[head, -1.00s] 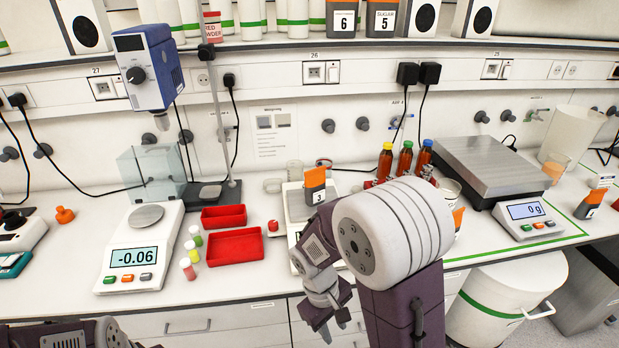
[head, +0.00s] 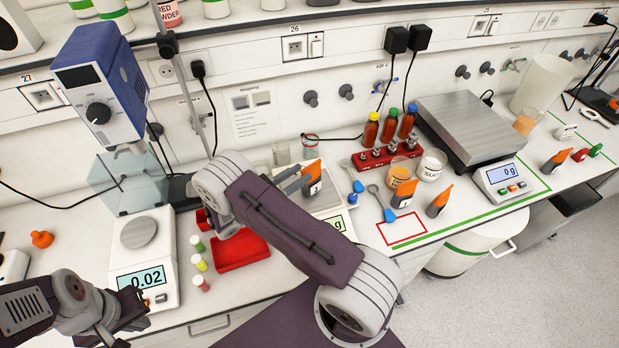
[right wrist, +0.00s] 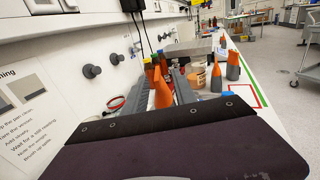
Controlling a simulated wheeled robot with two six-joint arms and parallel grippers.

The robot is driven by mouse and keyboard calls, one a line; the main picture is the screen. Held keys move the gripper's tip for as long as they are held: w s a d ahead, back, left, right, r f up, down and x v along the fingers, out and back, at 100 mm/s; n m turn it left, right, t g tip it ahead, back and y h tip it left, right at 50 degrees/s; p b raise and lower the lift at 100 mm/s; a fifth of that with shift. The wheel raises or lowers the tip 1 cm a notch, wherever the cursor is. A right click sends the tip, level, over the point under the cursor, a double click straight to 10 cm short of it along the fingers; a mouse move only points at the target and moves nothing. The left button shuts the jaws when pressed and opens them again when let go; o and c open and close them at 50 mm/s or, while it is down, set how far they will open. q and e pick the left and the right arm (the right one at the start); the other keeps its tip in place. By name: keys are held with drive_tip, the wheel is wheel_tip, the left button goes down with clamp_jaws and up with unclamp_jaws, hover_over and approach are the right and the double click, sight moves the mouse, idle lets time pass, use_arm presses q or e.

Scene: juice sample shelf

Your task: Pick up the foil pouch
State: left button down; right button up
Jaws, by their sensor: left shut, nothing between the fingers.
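An orange-topped dark foil pouch (head: 312,176) stands on the pan of the small middle balance (head: 340,208). My right gripper (head: 294,180) is just left of this pouch, with its fingers apart and pointing at it. In the right wrist view, the pouch (right wrist: 160,88) shows between the two open fingers, its lower part hidden by my gripper body. More orange-and-grey pouches (head: 403,194) (head: 439,203) stand further right. My left gripper (head: 126,322) is shut and empty near the front of the left balance.
The left balance (head: 155,283) reads 0.02. A red tray (head: 240,250) lies under my right forearm. A red outlined square (head: 403,229) is bare.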

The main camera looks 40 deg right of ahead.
sight(311, 166)
drive_tip(key=d+p, duration=0.2)
drive_tip(key=d, duration=0.1)
drive_tip(key=w+d+p, duration=0.1)
drive_tip(key=d, duration=0.1)
drive_tip(key=shift+d, duration=0.15)
drive_tip(key=shift+d+f, duration=0.15)
clamp_jaws()
idle(1.1)
